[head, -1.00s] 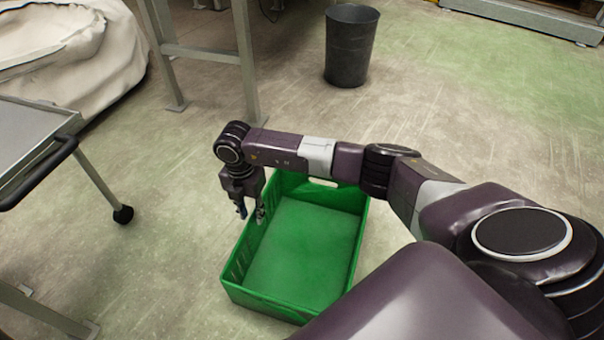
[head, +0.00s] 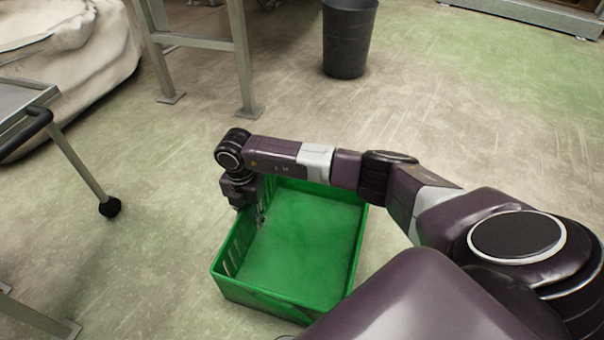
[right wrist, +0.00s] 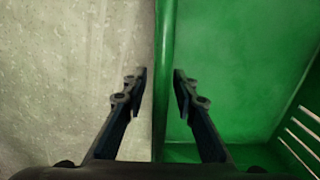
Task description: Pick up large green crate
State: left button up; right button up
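The large green crate (head: 296,291) stands on the floor, open at the top, with slotted walls and an empty inside. My right gripper (head: 249,213) is at its left wall, near the far left corner. In the right wrist view my right gripper (right wrist: 160,92) is open, with one finger outside and one inside the crate's wall (right wrist: 164,60). Gaps show between both fingers and the rim. In the head view the inner finger shows inside the crate; the outer one is mostly hidden. My right arm covers part of the far wall. My left gripper is not in view.
A dark bin (head: 348,40) stands on the floor beyond the crate. A metal table leg (head: 241,60) is at the back left. A grey cart (head: 24,103) with a black wheel stands at the left. The floor right of the bin is clear.

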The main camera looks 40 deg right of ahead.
jog(key=shift+r, duration=0.1)
grip_shut()
dwell(0.5)
